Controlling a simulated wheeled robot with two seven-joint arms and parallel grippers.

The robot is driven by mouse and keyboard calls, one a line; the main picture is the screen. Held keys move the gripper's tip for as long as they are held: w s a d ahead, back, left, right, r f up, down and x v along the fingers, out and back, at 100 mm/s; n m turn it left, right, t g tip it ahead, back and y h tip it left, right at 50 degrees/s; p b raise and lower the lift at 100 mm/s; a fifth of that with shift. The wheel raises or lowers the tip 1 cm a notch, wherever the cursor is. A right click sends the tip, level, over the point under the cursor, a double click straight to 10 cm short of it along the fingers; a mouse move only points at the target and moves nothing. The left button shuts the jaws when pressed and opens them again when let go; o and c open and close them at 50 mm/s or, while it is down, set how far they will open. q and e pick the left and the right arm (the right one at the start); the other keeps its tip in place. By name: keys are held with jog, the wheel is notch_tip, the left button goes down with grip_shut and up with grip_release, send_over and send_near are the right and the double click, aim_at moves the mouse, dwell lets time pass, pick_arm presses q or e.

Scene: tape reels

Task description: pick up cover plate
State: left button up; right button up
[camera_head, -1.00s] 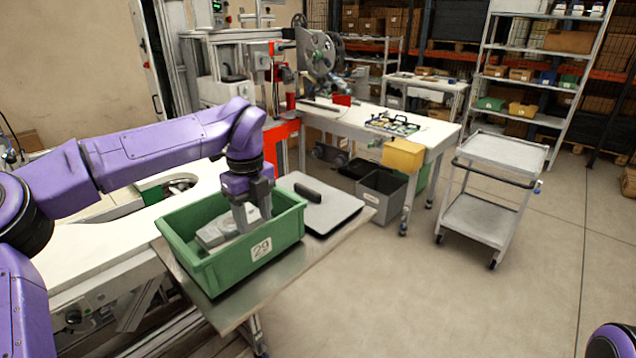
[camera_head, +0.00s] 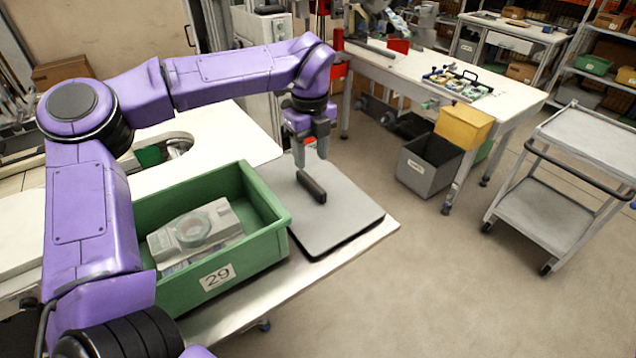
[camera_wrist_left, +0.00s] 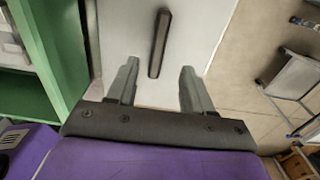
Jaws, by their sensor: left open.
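The cover plate (camera_head: 345,222) is a flat grey square plate with a black bar handle (camera_head: 311,187) on top. It lies on the metal table beside the green bin. My left gripper (camera_head: 311,162) is open and empty, pointing down just above the handle. In the left wrist view the plate (camera_wrist_left: 200,45) fills the middle, and its handle (camera_wrist_left: 159,42) lies ahead of and between the open fingers (camera_wrist_left: 158,85). The fingers do not appear to touch it. My right gripper is not in view.
The green bin (camera_head: 262,247), labelled 29, stands left of the plate with grey parts (camera_head: 195,230) inside. A white worktable (camera_head: 420,75) with a yellow bin (camera_head: 463,126) and a grey bin (camera_head: 428,165) stands behind. A grey cart (camera_head: 565,195) is at the right.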

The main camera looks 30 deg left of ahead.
aim_at(311, 181)
pick_arm(q)
jog(key=shift+s+f, duration=0.25)
jog(key=shift+f, duration=0.25)
jog(key=shift+s+f, duration=0.2)
jog(key=shift+f, duration=0.3)
jog(key=f, duration=0.1)
jog(key=f+p, duration=0.1)
jog(key=f, duration=0.1)
jog(key=f+p, duration=0.1)
jog(key=f, duration=0.1)
jog(key=shift+w+f, duration=0.2)
jog(key=shift+w, duration=0.2)
jog(key=shift+s+f, duration=0.1)
jog(key=shift+f, duration=0.05)
jog(key=shift+c, duration=0.6)
grip_shut()
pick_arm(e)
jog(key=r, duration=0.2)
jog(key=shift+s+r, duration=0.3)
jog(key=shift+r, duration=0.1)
